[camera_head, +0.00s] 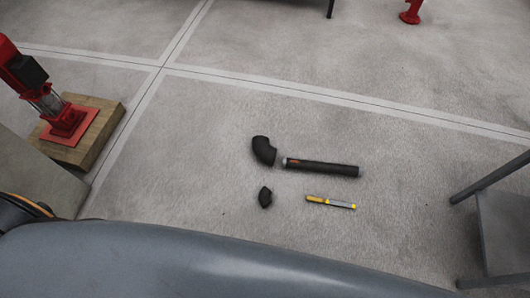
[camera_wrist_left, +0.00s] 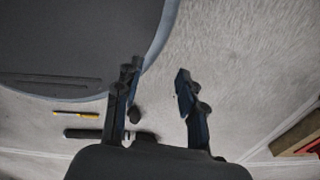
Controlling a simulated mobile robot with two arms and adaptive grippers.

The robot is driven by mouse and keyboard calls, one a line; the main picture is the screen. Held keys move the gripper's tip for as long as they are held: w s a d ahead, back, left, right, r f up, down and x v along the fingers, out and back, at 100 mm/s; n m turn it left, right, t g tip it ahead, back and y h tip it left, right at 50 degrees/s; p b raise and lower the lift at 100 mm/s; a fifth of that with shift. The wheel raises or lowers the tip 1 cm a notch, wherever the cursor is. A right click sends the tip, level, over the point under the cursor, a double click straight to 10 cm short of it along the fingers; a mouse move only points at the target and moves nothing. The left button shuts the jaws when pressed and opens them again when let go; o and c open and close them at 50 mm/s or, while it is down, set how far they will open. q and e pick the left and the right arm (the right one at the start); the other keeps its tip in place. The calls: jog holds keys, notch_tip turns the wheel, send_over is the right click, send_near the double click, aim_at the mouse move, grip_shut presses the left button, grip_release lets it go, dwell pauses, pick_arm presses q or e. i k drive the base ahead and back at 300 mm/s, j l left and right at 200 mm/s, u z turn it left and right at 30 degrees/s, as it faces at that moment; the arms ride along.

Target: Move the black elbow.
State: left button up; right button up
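A larger black elbow (camera_head: 264,150) lies on the floor near the left end of a black pipe. A smaller black elbow (camera_head: 265,197) lies apart from it, nearer to my base. In the left wrist view, the small elbow (camera_wrist_left: 134,114) shows between the fingers, beside the left one, and the larger elbow (camera_wrist_left: 146,137) is partly hidden by the gripper body. My left gripper (camera_wrist_left: 156,76) is open and empty, with bare floor between its fingertips. Neither gripper shows in the head view.
The black pipe (camera_head: 320,167) and a yellow-and-grey tool (camera_head: 330,202) lie to the right of the elbows. A red pump (camera_head: 66,118) stands on a wooden block (camera_head: 98,135) at the left. A grey metal frame (camera_head: 503,220) stands at the right. The floor around the parts is clear.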

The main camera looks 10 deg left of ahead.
aim_at(263, 149)
jog(key=k+z, duration=0.3)
jog(key=k+l+z, duration=0.15)
jog(key=k+z, duration=0.2)
jog(key=i+j+z, duration=0.2)
jog(key=j, duration=0.15)
jog(key=i+j+z, duration=0.1)
jog(key=j+z, duration=0.15)
jog(key=j, duration=0.15)
jog(key=i+j+z, duration=0.2)
jog(key=j, duration=0.2)
jog(key=j+z, duration=0.2)
jog(key=j, duration=0.2)
